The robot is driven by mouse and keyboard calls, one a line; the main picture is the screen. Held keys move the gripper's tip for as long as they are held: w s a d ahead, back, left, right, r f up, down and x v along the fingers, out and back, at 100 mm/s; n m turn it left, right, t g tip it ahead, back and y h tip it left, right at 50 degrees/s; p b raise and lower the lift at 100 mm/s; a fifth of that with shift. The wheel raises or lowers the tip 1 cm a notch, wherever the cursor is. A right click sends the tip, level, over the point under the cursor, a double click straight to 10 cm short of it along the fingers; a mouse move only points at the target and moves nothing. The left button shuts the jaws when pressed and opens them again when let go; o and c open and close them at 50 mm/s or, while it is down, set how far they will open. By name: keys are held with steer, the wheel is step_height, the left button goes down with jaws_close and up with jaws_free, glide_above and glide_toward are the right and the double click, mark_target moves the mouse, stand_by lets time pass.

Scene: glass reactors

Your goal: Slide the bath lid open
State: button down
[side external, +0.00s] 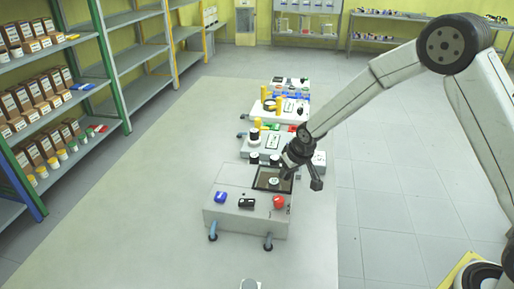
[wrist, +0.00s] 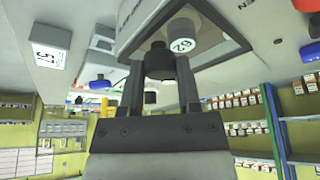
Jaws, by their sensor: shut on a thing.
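The bath is a pale grey box (side external: 232,184) in the middle of the side external view, with a dark-framed square opening in its top right. In the wrist view the framed opening (wrist: 215,50) and a glassy pane over it fill the upper middle. My gripper (side external: 290,167) is at the right rear edge of the opening. In the wrist view my gripper (wrist: 158,68) is shut around a black knob (wrist: 160,60) that appears to belong to the lid. A white round cap (wrist: 181,46) shows beside the knob. The lid's exact edges are hard to make out.
Blue (side external: 221,197), black (side external: 246,203) and red (side external: 279,202) parts sit on the bath's front. More devices (side external: 262,146) stand close behind it. Shelves with boxes (side external: 35,100) line the left. The bench left of the bath is clear.

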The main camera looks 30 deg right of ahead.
steer(key=w+a, duration=0.7)
steer(key=shift+w+a, duration=0.2)
steer(key=shift+w, duration=0.05)
stand_by(0.3)
steer(key=shift+c, duration=1.5)
jaws_free()
steer(key=shift+r, duration=0.1)
steer(key=v, duration=0.7)
steer(key=shift+s+r, duration=0.2)
steer(key=shift+r, duration=0.1)
steer(key=shift+s+d, duration=0.1)
steer(key=s+d, duration=0.3)
steer(key=s, duration=0.6)
steer(key=s+d+g, duration=0.1)
steer(key=s+d, duration=0.2)
steer(key=s, duration=0.6)
steer(key=s+d, duration=0.4)
steer(key=s, duration=0.6)
steer(key=shift+f+g, duration=0.4)
steer(key=shift+f, duration=0.05)
